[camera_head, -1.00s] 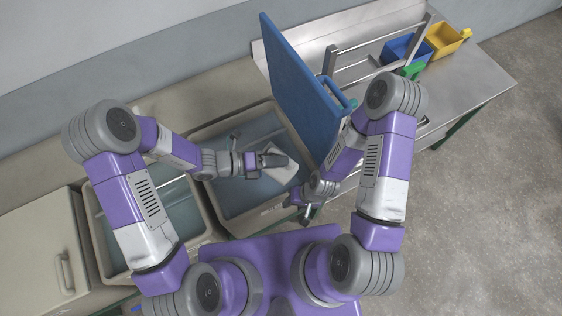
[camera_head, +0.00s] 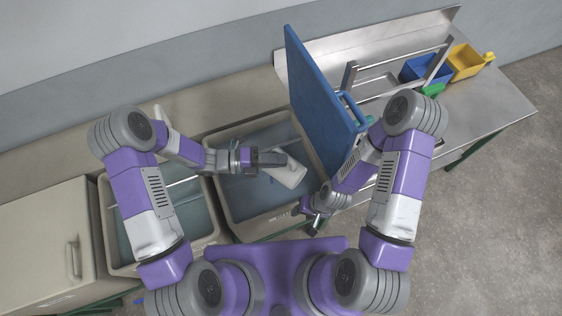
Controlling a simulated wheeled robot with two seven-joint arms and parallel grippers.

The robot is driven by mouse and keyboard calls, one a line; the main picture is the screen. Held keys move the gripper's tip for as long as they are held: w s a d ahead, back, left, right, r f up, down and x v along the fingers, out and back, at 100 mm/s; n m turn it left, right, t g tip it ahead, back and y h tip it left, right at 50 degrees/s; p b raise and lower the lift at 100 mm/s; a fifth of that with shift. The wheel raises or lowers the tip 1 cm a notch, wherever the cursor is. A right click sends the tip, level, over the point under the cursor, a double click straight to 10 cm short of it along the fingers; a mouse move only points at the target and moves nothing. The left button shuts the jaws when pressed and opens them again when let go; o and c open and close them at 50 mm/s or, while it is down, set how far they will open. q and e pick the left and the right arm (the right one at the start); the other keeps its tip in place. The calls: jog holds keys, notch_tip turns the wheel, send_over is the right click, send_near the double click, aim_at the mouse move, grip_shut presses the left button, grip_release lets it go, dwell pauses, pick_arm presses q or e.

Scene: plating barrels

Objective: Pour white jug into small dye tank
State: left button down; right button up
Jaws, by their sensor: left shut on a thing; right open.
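My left gripper (camera_head: 268,158) is shut on the white jug (camera_head: 289,172) and holds it over a beige tank (camera_head: 236,221) with grey-blue liquid. The jug is tilted, with its body to the right of the fingers. Its mouth and any stream from it cannot be made out. A second beige tank (camera_head: 115,252) with liquid and a bar across it stands to the left, under my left arm. Which of the two the task calls the small dye tank is not marked legibly. My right gripper (camera_head: 311,224) is open and empty, beside the front right corner of the right-hand tank.
A tall blue panel (camera_head: 318,100) stands upright at the right edge of the tank. Behind it a steel bench (camera_head: 490,105) carries a metal rack, a blue bin (camera_head: 414,68) and a yellow bin (camera_head: 465,62). A closed beige lid with a handle (camera_head: 74,258) is at the far left.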

pick_arm(q)
jog(key=shift+w+a+r+n+h, duration=0.2)
jog(key=shift+w+a+n+h, duration=0.2)
jog(key=shift+w+a, duration=0.15)
jog(key=shift+w+a+r+n+h, duration=0.2)
jog(key=shift+w+a+n+h, duration=0.1)
jog(key=shift+w+a+h, duration=0.15)
jog(key=shift+a, duration=0.1)
dwell(0.9)
